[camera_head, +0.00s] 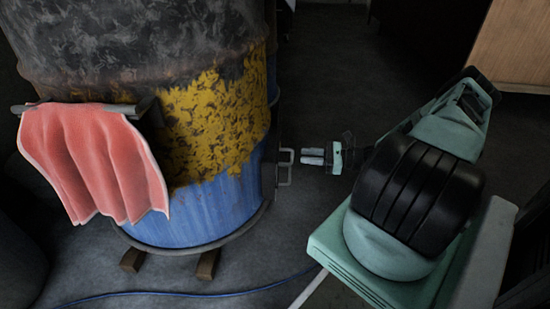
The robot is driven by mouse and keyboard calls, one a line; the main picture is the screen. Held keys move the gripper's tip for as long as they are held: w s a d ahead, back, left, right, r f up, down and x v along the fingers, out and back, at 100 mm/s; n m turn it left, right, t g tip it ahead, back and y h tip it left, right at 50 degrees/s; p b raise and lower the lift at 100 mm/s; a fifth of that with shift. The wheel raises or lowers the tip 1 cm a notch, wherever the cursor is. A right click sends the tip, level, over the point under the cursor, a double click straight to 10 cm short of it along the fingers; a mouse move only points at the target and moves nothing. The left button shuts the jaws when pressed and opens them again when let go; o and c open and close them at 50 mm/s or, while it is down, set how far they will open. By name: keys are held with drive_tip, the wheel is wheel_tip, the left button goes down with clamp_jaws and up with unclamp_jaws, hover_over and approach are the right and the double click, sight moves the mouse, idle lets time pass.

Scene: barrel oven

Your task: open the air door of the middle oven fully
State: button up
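A barrel oven (217,209) stands at left, blue below, with worn yellow and dark bands above. On its right edge is a dark, narrow fitting with a pale U-shaped handle (285,171), seen nearly edge-on. It appears to belong to the air door, whose face is hidden, so I cannot tell how far it is open. My gripper (306,157) is just right of the handle, fingers pointing left, with a small gap between it and the handle. The fingers look close together, but their opening is unclear. I see nothing held.
A pink cloth (95,160) hangs on a bar at the barrel's front left. Wooden blocks (207,264) lie under the barrel. A blue cable (190,294) runs across the dark floor. A wooden cabinet (515,48) stands at the upper right. Floor behind my gripper looks clear.

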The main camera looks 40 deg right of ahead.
sight(292, 154)
drive_tip(key=shift+m+t+h, duration=0.6)
drive_tip(key=shift+m+t, duration=0.2)
drive_tip(key=shift+m, duration=0.1)
drive_tip(key=w+b, duration=0.1)
drive_tip(key=w, duration=0.1)
drive_tip(key=w+a+f+b, duration=0.1)
drive_tip(key=w, duration=0.1)
drive_tip(key=w+a+b, duration=0.1)
drive_tip(key=b, duration=0.1)
drive_tip(key=shift+w+a+f, duration=0.15)
drive_tip(key=shift+w+f, duration=0.1)
drive_tip(key=shift+w, duration=0.15)
clamp_jaws()
